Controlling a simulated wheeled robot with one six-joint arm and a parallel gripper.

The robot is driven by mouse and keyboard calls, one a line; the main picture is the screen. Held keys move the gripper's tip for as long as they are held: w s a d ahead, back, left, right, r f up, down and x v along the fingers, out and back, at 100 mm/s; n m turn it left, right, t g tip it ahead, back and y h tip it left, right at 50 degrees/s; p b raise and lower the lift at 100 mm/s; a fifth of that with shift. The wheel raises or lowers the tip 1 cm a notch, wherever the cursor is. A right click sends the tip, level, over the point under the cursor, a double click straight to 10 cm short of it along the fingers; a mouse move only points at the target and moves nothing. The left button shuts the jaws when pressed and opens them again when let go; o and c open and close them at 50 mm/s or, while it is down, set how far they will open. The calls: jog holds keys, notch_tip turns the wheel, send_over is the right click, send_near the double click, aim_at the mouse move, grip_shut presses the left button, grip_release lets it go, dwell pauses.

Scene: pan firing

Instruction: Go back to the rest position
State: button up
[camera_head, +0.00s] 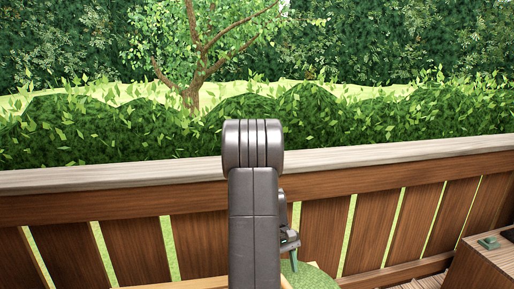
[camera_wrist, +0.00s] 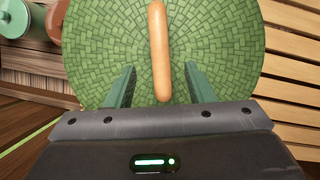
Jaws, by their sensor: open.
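My gripper (camera_wrist: 161,78) is open in the wrist view, its two green fingers spread with nothing clasped between them. A sausage (camera_wrist: 158,45) lies lengthwise on a round green woven mat (camera_wrist: 100,45), and its near end shows between the fingers; I cannot tell how far above it they are. In the head view my dark grey arm stands upright in the middle and hides most of the gripper; one green finger (camera_head: 294,262) shows low on its right. Part of the green mat (camera_head: 312,279) shows below it.
A slatted wooden surface (camera_wrist: 290,55) lies to the right of the mat. A green lidded pot (camera_wrist: 20,22) and a brown rounded object (camera_wrist: 60,22) stand at upper left. A wooden railing (camera_head: 100,180) runs behind my arm. A wooden box (camera_head: 485,262) is at far right.

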aim_at(287, 285)
jog(key=x, duration=0.8)
jog(key=shift+s+f, duration=0.15)
jog(key=shift+f, duration=0.25)
notch_tip(287, 285, up, 16)
jog(key=p, duration=1.1)
